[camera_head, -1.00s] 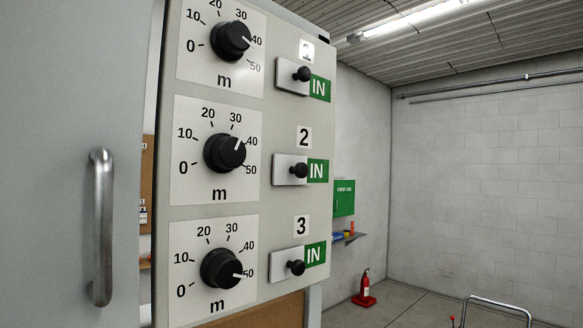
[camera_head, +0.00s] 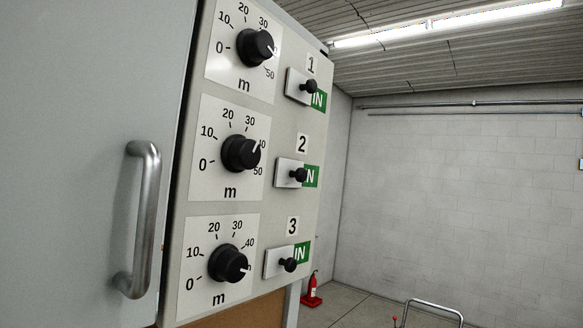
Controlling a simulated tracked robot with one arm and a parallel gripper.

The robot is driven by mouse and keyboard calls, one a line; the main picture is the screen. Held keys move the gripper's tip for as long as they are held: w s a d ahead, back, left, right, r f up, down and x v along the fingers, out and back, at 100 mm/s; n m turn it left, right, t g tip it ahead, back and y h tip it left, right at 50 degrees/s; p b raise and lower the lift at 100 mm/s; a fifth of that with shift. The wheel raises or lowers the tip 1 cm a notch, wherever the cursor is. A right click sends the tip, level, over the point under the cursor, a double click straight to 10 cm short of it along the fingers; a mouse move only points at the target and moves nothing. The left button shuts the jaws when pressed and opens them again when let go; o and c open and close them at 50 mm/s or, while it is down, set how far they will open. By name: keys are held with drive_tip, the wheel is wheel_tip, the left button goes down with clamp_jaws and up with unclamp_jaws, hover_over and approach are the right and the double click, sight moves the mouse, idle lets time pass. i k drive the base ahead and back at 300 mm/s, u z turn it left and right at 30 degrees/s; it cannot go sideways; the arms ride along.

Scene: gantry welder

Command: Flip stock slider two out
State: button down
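Stock slider two (camera_head: 299,175) is a black knob on a white plate (camera_head: 286,173) under the number 2. The knob sits toward the right part of its plate, beside a green label (camera_head: 312,176) that reads IN and is partly covered. Slider one (camera_head: 310,87) above and slider three (camera_head: 289,265) below also show green IN labels. The three sliders are on the right side of a light grey panel (camera_head: 264,205), seen at a slant. My gripper is not in view.
Three black dials, the middle one (camera_head: 241,153) beside slider two, are left of the sliders. A metal door handle (camera_head: 144,220) sticks out at the left. A fire extinguisher (camera_head: 312,288) and a metal rail (camera_head: 435,308) stand beyond. The floor to the right is mostly clear.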

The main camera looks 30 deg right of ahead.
sight(289, 173)
drive_tip(key=z, duration=0.05)
drive_tip(key=k, duration=0.9)
drive_tip(key=z, duration=0.4)
drive_tip(key=i, duration=1)
